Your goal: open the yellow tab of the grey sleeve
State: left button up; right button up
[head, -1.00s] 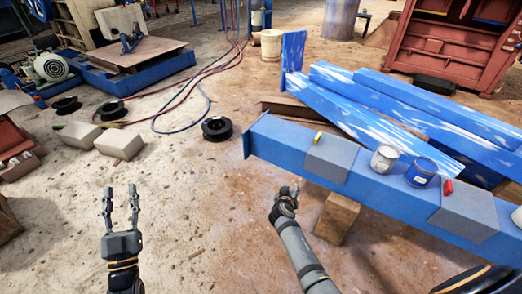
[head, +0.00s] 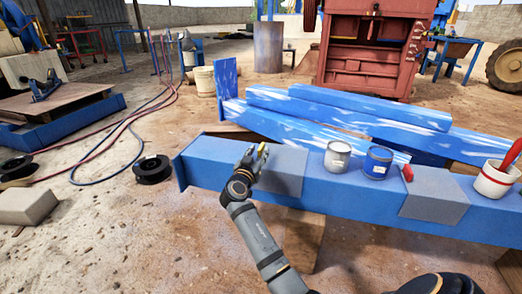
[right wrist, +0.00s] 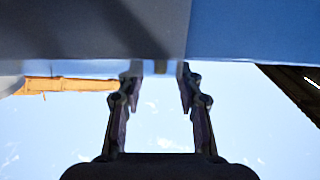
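The grey sleeve (head: 284,172) is wrapped over the blue beam, near the beam's left end. The yellow tab (head: 262,150) is a small piece at the sleeve's upper left edge, partly hidden by my gripper. My right gripper (head: 250,160) is at that edge, right beside the tab. In the right wrist view, its two fingers (right wrist: 159,78) stand apart, close under a grey surface (right wrist: 80,30) and a blue one. My left gripper is out of view.
Blue-and-white beams (head: 350,118) lie behind. A black reel (head: 152,170) lies left.

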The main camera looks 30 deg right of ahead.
aim_at(261, 146)
jog(key=b+x, duration=0.1)
jog(key=x, duration=0.3)
jog(key=shift+w+d, duration=0.2)
grip_shut()
